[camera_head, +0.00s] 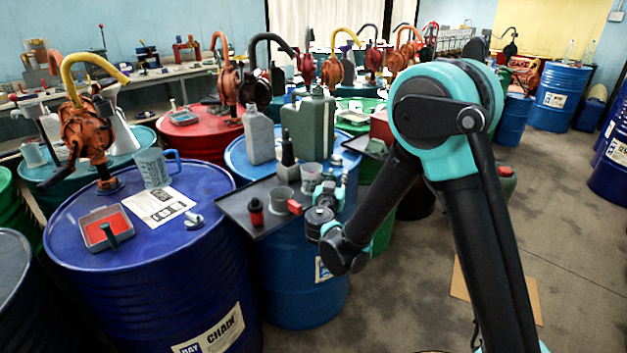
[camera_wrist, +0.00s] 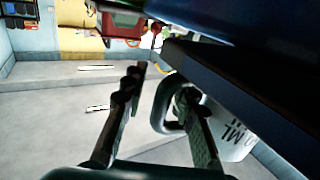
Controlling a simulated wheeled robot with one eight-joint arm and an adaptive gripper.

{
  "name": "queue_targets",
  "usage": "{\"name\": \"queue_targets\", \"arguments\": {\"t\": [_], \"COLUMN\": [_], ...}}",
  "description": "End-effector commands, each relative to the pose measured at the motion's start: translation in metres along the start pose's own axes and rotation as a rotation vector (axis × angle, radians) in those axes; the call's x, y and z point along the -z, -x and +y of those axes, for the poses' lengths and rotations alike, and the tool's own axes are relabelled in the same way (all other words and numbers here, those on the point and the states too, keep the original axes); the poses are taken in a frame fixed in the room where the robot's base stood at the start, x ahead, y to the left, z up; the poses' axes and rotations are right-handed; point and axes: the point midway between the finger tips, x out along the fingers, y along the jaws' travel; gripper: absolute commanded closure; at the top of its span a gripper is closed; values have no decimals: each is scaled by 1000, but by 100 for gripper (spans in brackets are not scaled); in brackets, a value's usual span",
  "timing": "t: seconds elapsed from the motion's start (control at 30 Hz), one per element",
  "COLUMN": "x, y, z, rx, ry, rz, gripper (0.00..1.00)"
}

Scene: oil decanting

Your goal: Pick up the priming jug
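A grey-teal jug (camera_head: 153,168) with a side handle stands upright on the near blue drum (camera_head: 215,270) in the head view. My gripper (camera_head: 325,192) is well to its right, by the right edge of a dark tray (camera_head: 238,212). In the wrist view my gripper (camera_wrist: 160,84) has its two fingers apart. A pale jug body (camera_wrist: 232,138) with "ML" lettering shows at the right finger, partly hidden. Its handle loop appears between the fingers; I cannot tell whether they touch it. I cannot tell whether both views show the same jug.
The tray holds grey cups (camera_head: 285,173) and a small red-capped container (camera_head: 256,212). A grey bottle (camera_head: 260,137) and a dark green canister (camera_head: 309,127) stand behind. An orange pump (camera_head: 87,130) rises beside the jug. Open floor (camera_head: 400,300) lies on the right.

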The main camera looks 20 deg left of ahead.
Motion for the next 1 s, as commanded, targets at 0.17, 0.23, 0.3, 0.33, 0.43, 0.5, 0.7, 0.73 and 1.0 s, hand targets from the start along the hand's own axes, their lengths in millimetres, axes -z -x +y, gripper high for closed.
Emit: {"name": "queue_targets", "arguments": {"t": [0.17, 0.23, 0.3, 0.33, 0.43, 0.5, 0.7, 0.73, 1.0], "x": [0, 0, 0, 0, 0, 0, 0, 0, 2], "y": [0, 0, 0, 0, 0, 0, 0, 0, 0], "z": [0, 0, 0, 0, 0, 0, 0, 0, 0], "rx": [0, 0, 0, 0, 0, 0, 0, 0, 0], "ry": [0, 0, 0, 0, 0, 0, 0, 0, 0], "rz": [0, 0, 0, 0, 0, 0, 0, 0, 0], "gripper": [73, 82, 90, 94, 100, 100, 100, 100, 100]}}
